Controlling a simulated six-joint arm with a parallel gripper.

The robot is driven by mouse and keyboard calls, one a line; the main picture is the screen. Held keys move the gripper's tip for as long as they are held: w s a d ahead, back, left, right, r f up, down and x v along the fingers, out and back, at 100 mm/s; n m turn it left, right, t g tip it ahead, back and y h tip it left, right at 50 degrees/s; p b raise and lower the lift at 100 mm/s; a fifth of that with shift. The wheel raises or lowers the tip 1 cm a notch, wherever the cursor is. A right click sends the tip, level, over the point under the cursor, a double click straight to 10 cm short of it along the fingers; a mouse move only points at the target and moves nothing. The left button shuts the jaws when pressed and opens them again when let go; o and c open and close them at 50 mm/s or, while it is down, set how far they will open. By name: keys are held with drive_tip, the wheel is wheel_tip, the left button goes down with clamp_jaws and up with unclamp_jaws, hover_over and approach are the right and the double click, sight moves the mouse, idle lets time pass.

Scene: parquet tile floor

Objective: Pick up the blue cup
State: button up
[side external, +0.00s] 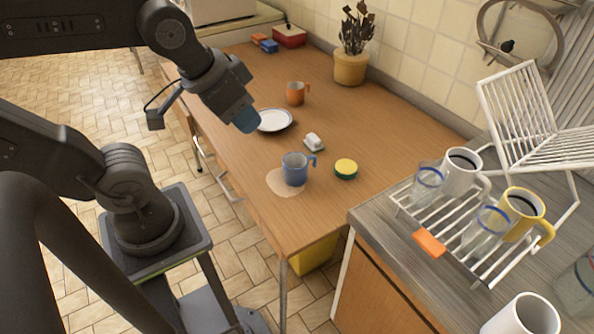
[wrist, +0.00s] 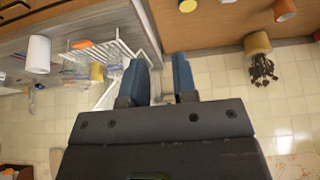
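The blue cup (side external: 294,169) stands upright on the wooden table in the side external view, its handle to the right. A pale round patch (side external: 288,184) lies under and around its base. My gripper (side external: 247,121) is above the table, up and left of the cup in the picture, apart from it and near the white plate. In the wrist view, the two blue fingers of my gripper (wrist: 159,62) are spread with nothing between them. I do not make out the blue cup in the wrist view.
The plate (side external: 274,120), an orange mug (side external: 296,93) and a potted plant (side external: 350,68) are farther back. The right counter holds a dish rack (side external: 470,229) with mugs and glasses.

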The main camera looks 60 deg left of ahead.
drive_tip(key=w+a+f+m+g+y, duration=0.2)
drive_tip(key=w+a+m, duration=0.1)
drive_tip(key=w+m, duration=0.55)
drive_tip(key=m+g+y, duration=0.3)
drive_tip(key=m+g, duration=0.1)
drive_tip(key=m, duration=0.8)
hover_over(317, 155)
drive_tip(key=d, duration=0.4)
wheel_tip(317, 155, down, 17)
drive_tip(key=shift+w+d+f+x, duration=0.1)
drive_tip(key=shift+d+x, duration=0.1)
drive_tip(key=shift+x, duration=2.05)
drive_tip(key=shift+w+d+f+x, duration=0.1)
drive_tip(key=shift+d+x, duration=0.1)
drive_tip(key=shift+x, duration=2)
drive_tip(key=shift+w+d+f+x, duration=0.1)
drive_tip(key=shift+d+x, duration=0.1)
drive_tip(key=shift+x, duration=2.05)
drive_tip(key=shift+s, duration=0.1)
clamp_jaws()
